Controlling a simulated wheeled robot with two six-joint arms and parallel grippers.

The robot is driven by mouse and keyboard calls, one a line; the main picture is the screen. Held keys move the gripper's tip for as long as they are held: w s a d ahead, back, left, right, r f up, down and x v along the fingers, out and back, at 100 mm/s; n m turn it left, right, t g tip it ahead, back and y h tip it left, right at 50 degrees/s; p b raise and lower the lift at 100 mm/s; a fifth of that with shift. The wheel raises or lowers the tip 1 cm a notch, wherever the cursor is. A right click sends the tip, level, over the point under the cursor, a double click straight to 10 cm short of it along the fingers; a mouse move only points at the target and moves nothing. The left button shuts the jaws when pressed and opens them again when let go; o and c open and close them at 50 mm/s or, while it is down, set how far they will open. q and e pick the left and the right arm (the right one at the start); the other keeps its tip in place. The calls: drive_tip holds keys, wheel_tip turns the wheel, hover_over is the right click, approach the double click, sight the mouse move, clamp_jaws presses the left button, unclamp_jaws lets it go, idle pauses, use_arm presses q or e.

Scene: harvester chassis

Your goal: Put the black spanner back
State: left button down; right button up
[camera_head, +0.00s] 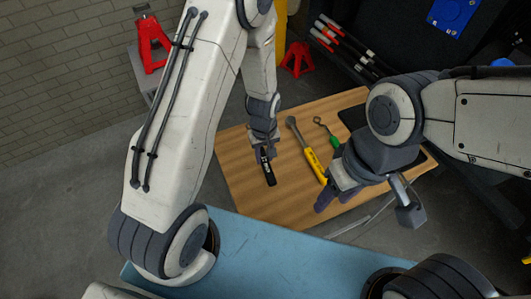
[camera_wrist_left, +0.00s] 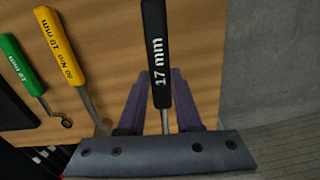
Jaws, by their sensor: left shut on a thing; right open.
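The black spanner (camera_head: 269,173) has a black handle marked "17 mm", seen close in the left wrist view (camera_wrist_left: 155,50). My left gripper (camera_head: 263,153) is over the left part of the wooden board (camera_head: 245,195) and is shut on the spanner's metal shaft, just below the handle. In the left wrist view, its purple fingers (camera_wrist_left: 158,105) stand either side of the shaft. The spanner's far end is hidden by the gripper. I cannot tell whether the spanner touches the board. My right gripper (camera_head: 326,200) is open and empty near the board's right front.
A yellow-handled spanner (camera_head: 316,166) lies right of the black one, and a green-handled spanner (camera_head: 334,141) lies beyond it. A dark tray (camera_head: 353,117) sits at the board's right. Red stands (camera_head: 297,59) and a blue surface (camera_head: 270,258) surround the board.

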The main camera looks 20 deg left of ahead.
use_arm(q)
drive_tip(key=shift+r, duration=0.15)
drive_tip(key=shift+s+r, duration=0.1)
drive_tip(key=shift+r, duration=0.05)
wheel_tip(320, 180, down, 8)
drive_tip(key=b, duration=0.5)
drive_tip(key=shift+b, duration=0.3)
drive_tip(key=c, duration=0.5)
unclamp_jaws()
drive_tip(key=shift+s, duration=0.1)
wheel_tip(320, 180, up, 10)
drive_tip(key=shift+r+b, duration=0.2)
drive_tip(key=shift+b, duration=0.2)
